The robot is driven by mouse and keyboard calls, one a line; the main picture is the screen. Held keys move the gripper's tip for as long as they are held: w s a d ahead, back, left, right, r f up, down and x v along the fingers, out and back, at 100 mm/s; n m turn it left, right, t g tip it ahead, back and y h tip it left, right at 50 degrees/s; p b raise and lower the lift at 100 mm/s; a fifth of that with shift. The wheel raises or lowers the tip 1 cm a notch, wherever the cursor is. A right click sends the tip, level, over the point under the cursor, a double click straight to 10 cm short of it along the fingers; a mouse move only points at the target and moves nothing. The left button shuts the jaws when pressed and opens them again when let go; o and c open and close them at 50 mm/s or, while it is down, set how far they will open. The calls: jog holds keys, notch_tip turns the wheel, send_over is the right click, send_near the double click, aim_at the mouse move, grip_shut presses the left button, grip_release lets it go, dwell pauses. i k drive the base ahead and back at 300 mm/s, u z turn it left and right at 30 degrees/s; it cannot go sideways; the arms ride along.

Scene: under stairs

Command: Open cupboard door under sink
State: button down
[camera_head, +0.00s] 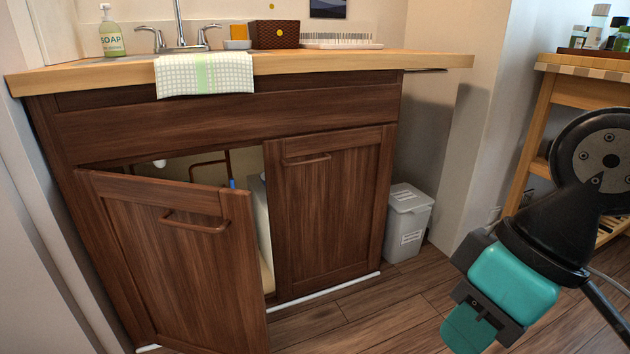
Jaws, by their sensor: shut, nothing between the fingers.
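The sink cupboard (180,127) is dark brown wood with two doors and a pale wooden top. Its left door (165,270) stands ajar, swung out toward me, with a bar handle (195,223) near its upper right. Its right door (325,225) is closed, with a bar handle (306,160) near its top. Through the gap I see part of the inside, a pipe and a pale container (262,215). My gripper (468,332) is at the lower right, teal and black, pointing down. It is shut and empty, well apart from both doors.
A grey lidded bin (408,222) stands right of the cupboard. A wooden shelf unit (540,120) with bottles is at the right. A towel (205,75) hangs over the counter edge, near a soap bottle (111,35). The floor (370,315) before the right door is clear.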

aim_at(184, 259)
jog(key=z, duration=0.15)
jog(key=i, duration=0.9)
jog(key=u, duration=2)
